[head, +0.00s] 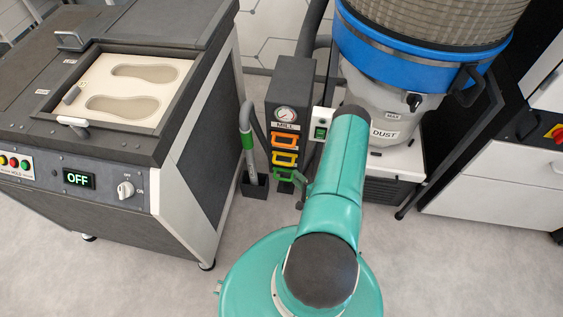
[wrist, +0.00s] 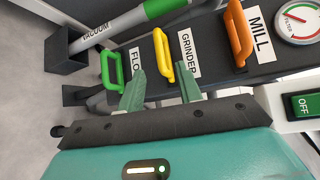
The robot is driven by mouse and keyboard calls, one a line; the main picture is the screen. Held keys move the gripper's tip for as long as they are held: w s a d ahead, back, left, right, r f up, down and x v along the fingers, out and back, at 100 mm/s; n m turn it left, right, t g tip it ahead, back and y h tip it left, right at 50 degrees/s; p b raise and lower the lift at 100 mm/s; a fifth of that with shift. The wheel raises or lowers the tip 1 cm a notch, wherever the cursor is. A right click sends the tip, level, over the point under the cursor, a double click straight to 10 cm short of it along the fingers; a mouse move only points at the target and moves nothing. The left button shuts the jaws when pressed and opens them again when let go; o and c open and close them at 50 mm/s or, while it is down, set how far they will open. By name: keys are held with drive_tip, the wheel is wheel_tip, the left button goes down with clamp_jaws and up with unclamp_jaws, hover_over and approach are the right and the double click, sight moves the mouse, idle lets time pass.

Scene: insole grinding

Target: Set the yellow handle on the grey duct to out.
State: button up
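The yellow handle (wrist: 163,55) sits on the grey duct (head: 293,78), next to a GRINDER label in the wrist view. In the head view the yellow handle (head: 285,158) lies between the orange and green handles. My gripper (wrist: 160,86) is open and empty. In the wrist view its two teal fingers point toward the duct, one on each side of the yellow handle's near end. I cannot tell whether they touch it. In the head view my arm hides part of the area right of the handles.
An orange handle (wrist: 239,33) marked MILL and a green handle (wrist: 112,70) flank the yellow one. A white box with a green OFF switch (wrist: 305,106) is close on the right. A vacuum hose (head: 248,140) stands left of the duct. The dust collector (head: 390,110) stands right.

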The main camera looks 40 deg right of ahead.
sight(283, 163)
drive_tip(key=x, duration=1)
drive_tip(key=shift+w, duration=0.25)
clamp_jaws()
